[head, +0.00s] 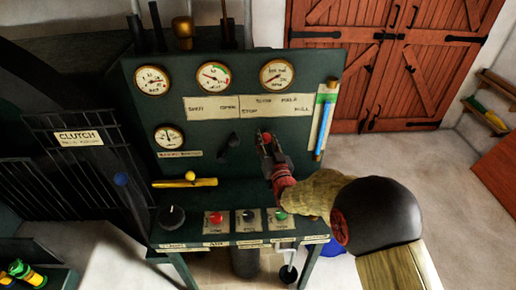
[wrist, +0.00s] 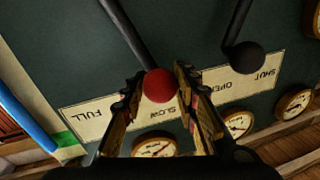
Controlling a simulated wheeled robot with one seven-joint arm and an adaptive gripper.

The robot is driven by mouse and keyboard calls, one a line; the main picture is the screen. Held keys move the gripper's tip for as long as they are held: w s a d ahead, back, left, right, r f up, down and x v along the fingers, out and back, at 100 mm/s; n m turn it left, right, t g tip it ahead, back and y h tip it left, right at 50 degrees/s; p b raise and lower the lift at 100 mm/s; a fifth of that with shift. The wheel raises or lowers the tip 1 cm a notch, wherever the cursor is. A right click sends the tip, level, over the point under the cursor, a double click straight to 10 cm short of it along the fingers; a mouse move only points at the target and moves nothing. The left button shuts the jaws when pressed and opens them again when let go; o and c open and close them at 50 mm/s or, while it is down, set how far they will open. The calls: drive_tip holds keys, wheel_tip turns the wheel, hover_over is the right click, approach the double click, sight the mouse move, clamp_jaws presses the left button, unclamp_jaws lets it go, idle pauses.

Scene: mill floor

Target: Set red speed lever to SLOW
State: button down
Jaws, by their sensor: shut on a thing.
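The red speed lever's ball knob (head: 267,136) shows at my fingertips on the dark green panel. In the wrist view the red knob (wrist: 160,86) sits between the two fingers, and its dark rod runs up and left. My gripper (head: 268,146) is shut on it; the fingers also show in the wrist view (wrist: 160,80). In the wrist view the plate is upside down, with SLOW just below the knob and FULL farther left. Part of the plate is hidden by the fingers.
A black lever (head: 234,140) with its SHUT/OPEN plate stands close left of my gripper; its knob (wrist: 246,58) is near my right finger. Gauges surround the plates. A blue tube gauge (head: 325,120) is on the right. A brass bar (head: 185,182) and buttons sit below.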

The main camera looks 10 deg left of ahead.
drive_tip(key=shift+w+d+r+m+b, duration=0.15)
drive_tip(key=shift+d+m+b, duration=0.2)
drive_tip(key=shift+d+m, duration=0.3)
drive_tip(key=c, duration=1.6)
unclamp_jaws()
drive_tip(key=shift+c, duration=0.2)
drive_tip(key=v, duration=1.2)
